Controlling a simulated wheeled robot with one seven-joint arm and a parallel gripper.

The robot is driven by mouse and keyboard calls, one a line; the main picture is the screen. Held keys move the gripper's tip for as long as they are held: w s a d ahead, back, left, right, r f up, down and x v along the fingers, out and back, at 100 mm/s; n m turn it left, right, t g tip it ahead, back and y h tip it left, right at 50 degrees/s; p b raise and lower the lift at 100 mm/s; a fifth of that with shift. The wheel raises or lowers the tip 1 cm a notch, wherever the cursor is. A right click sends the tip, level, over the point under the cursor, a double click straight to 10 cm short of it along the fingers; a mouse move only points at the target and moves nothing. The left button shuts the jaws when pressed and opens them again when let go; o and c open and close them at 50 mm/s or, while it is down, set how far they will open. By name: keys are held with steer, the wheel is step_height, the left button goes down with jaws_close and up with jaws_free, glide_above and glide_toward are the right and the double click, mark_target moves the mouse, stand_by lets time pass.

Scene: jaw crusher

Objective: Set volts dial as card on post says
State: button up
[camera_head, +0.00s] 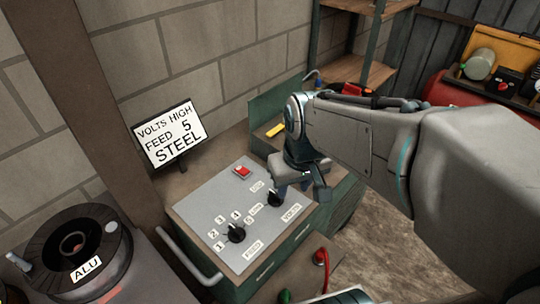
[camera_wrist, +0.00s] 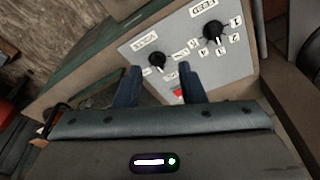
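The card (camera_head: 168,135) on the post reads "VOLTS HIGH, FEED 5, STEEL". The grey panel (camera_head: 205,204) carries two black dials. The volts dial (camera_head: 275,198) is the right one in the head view, beside the "VOLTS" label (camera_head: 292,213); two small labels sit on its left side. It also shows in the wrist view (camera_wrist: 157,60). Its pointer direction is too small to tell. My gripper (camera_wrist: 160,74) is open and empty, its fingers apart on either side of the volts dial in the wrist view. In the head view my gripper (camera_head: 303,188) is just right of and above that dial.
The feed dial (camera_head: 236,233) with number labels is left of the volts dial. A red switch (camera_head: 242,170) sits at the panel's back. A spool marked "ALU" (camera_head: 72,248) stands at left. A red plug (camera_head: 320,257) is near the front. Shelves stand behind my arm.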

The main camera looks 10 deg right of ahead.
mark_target(276, 194)
steer(key=w+f+n+g, duration=0.2)
steer(key=w+f+n, duration=0.3)
steer(key=w, duration=0.9)
step_height(276, 194, down, 14)
steer(key=shift+s+d+f, duration=0.1)
steer(key=shift+c, duration=0.3)
jaws_close()
